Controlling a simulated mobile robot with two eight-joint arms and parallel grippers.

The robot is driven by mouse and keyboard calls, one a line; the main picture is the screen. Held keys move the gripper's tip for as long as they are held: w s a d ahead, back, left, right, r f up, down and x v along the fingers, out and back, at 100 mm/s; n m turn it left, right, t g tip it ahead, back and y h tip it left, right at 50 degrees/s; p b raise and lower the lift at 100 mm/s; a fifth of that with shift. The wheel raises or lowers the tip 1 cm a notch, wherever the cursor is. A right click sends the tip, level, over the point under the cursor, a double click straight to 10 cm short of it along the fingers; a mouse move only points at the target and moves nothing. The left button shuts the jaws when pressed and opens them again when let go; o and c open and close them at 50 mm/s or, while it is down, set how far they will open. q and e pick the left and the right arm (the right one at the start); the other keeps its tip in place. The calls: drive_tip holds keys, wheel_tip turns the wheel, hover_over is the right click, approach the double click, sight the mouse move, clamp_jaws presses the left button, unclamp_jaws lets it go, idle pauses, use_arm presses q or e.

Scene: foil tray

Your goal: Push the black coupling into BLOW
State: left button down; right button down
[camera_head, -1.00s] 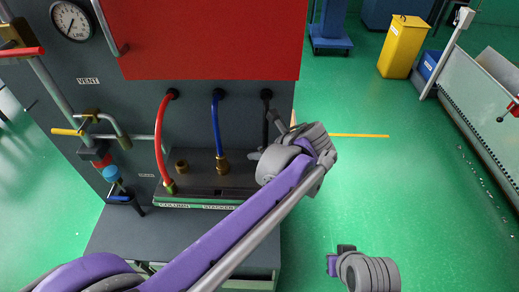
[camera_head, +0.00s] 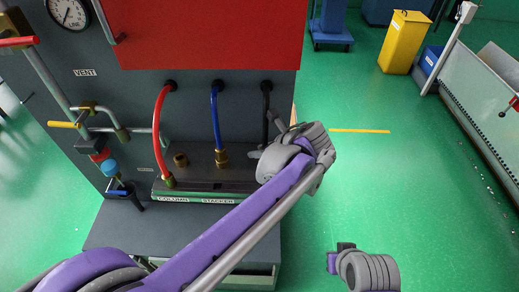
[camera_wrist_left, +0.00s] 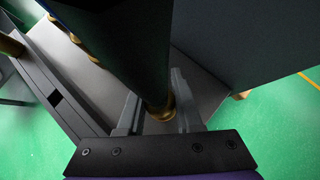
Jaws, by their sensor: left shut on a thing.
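The black hose (camera_head: 265,101) hangs from the grey panel and runs down to my left gripper (camera_head: 269,141). In the left wrist view the dark hose (camera_wrist_left: 125,40) ends in a brass coupling (camera_wrist_left: 160,108) between the two fingers of my left gripper (camera_wrist_left: 155,104). The gripper is shut on this black coupling. The coupling is just above or at the dark fitting strip; I cannot tell whether it touches. My wrist covers the right end of the strip, so the BLOW label and port are hidden. My right gripper's fingers do not show.
The red hose (camera_head: 159,130) and blue hose (camera_head: 216,120) come down to the strip (camera_head: 203,182) on the left. Valve pipes (camera_head: 100,125) are further left. Green floor (camera_head: 420,200) lies open to the right.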

use_arm(q)
drive_tip(key=c, duration=0.5)
unclamp_jaws()
drive_tip(key=v, duration=1)
drive_tip(key=shift+s+d+r, duration=0.2)
drive_tip(key=shift+r, duration=0.15)
